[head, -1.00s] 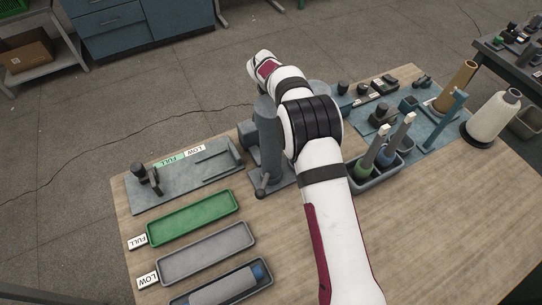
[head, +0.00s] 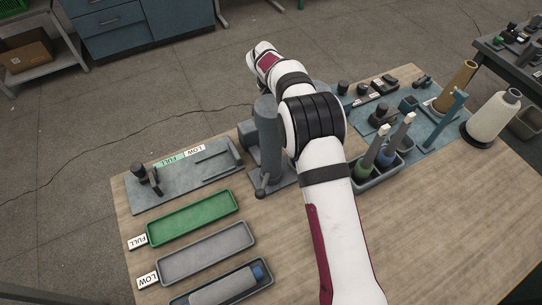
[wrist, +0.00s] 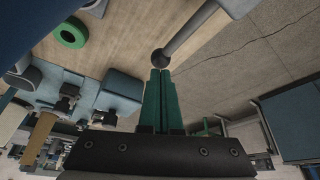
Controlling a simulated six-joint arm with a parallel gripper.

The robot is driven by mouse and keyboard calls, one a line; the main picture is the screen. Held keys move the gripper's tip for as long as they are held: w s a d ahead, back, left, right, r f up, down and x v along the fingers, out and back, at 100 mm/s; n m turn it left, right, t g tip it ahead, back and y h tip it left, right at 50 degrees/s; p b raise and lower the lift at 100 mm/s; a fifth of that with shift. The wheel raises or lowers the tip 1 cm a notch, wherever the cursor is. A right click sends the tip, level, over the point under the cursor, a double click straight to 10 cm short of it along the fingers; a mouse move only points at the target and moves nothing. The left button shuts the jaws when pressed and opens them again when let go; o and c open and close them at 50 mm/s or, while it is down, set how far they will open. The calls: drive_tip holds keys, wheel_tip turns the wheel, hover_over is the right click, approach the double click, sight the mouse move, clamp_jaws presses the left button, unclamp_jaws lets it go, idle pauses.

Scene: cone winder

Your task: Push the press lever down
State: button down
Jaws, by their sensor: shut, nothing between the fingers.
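The press (head: 266,140) is a grey-blue column on a flat base, left of my arm near the table's far edge. In the wrist view, the press lever (wrist: 195,28) is a grey rod with a dark ball knob (wrist: 160,57) at its end. My gripper (wrist: 160,76) has green fingers, shut and empty, with the tips right by the knob. I cannot tell whether they touch it.
A fixture plate (head: 190,175) and a green tray (head: 193,217) lie left of the press. A holder with upright tools (head: 375,176) stands close right of my arm. A white cone (head: 494,117) stands further right. The front right of the table is bare.

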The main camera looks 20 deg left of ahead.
wheel_tip(320, 180, up, 7)
drive_tip(key=shift+f, duration=0.2)
idle(0.3)
